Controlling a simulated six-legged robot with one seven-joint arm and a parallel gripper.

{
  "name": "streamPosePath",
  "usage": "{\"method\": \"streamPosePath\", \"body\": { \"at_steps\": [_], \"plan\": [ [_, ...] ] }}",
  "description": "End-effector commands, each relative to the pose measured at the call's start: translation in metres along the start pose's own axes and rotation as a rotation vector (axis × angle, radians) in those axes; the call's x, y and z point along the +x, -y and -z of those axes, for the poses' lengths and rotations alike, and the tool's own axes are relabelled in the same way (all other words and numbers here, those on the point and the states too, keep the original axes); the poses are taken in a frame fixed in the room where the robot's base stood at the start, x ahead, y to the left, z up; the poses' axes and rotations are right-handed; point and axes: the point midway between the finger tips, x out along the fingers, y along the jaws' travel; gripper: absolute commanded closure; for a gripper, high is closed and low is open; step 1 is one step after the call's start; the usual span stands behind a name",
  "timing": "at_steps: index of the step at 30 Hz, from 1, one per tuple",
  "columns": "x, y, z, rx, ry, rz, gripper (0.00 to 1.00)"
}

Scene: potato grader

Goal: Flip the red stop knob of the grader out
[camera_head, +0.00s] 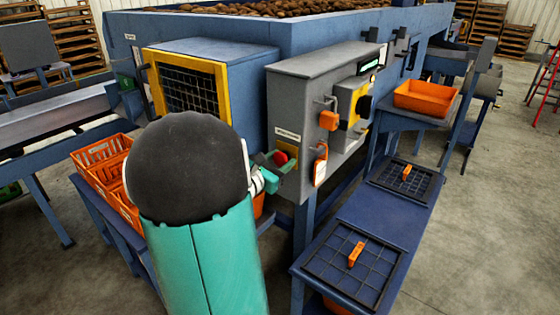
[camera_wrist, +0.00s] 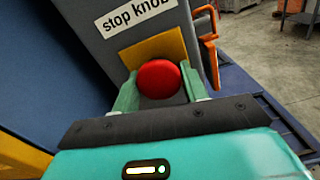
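The red stop knob (camera_wrist: 158,79) sits on a yellow plate (camera_wrist: 150,48) under a label reading "stop knob" in the wrist view. It also shows in the head view (camera_head: 281,157), on the lower left of the grey control box (camera_head: 300,90). My gripper (camera_wrist: 160,88) has its two teal fingers apart, one on each side of the knob. Their inner edges line up with the knob's sides, and I cannot tell whether they press on it. My gripper also shows in the head view (camera_head: 275,166), partly hidden behind my dark, rounded arm link.
On the control box are an orange padlock-like piece (camera_head: 329,120), an orange-framed tag (camera_head: 320,166) and a black knob (camera_head: 363,105). A blue bench (camera_head: 373,220) with black grids stands right. Orange crates (camera_head: 98,152) stand left, an orange tray (camera_head: 425,98) right.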

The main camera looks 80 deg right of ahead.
Motion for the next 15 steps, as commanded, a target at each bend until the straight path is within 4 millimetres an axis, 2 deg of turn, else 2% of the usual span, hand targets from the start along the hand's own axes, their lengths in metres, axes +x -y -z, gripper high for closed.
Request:
{"method": "streamPosePath", "body": {
  "at_steps": [1, 6, 15],
  "plan": [
    [0.0, 0.0, 0.0, 0.0, 0.0, 0.0, 0.67],
    [0.0, 0.0, 0.0, 0.0, 0.0, 0.0, 0.98],
    [-0.014, -0.001, 0.0, 0.0, -0.001, -0.002, 0.98]
  ]
}}
